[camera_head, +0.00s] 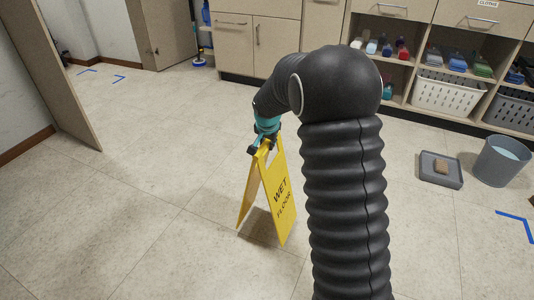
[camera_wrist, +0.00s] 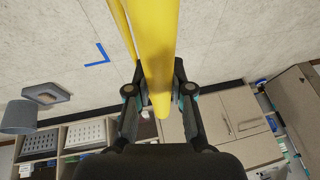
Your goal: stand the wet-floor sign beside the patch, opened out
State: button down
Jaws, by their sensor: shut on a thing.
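The yellow wet-floor sign (camera_head: 279,201) hangs below my gripper (camera_head: 264,140) in the head view, lettering facing the camera. Its two panels are spread apart at the bottom, like an A-frame. My gripper is shut on its top edge. In the wrist view the sign (camera_wrist: 152,30) runs between the fingers of my gripper (camera_wrist: 159,92). A shadow lies on the floor by its feet; I cannot tell whether they touch the floor. I cannot make out a distinct patch on the floor; my arm hides part of it.
Blue tape corners mark the floor at far left (camera_head: 119,78) and right (camera_head: 517,222). A grey bucket (camera_head: 502,160) and a tray (camera_head: 441,178) with a brown block stand at right. Cabinets (camera_head: 232,45) line the back; a door panel (camera_head: 62,75) stands left. The left floor is clear.

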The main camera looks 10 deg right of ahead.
jog(key=shift+f, duration=2)
jog(key=shift+f+b, duration=0.45)
jog(key=shift+b, duration=0.25)
jog(key=shift+f, duration=0.15)
jog(key=c, duration=1.1)
grip_release()
jog(key=shift+f, duration=0.1)
jog(key=shift+o, duration=0.3)
jog(key=shift+r, duration=0.2)
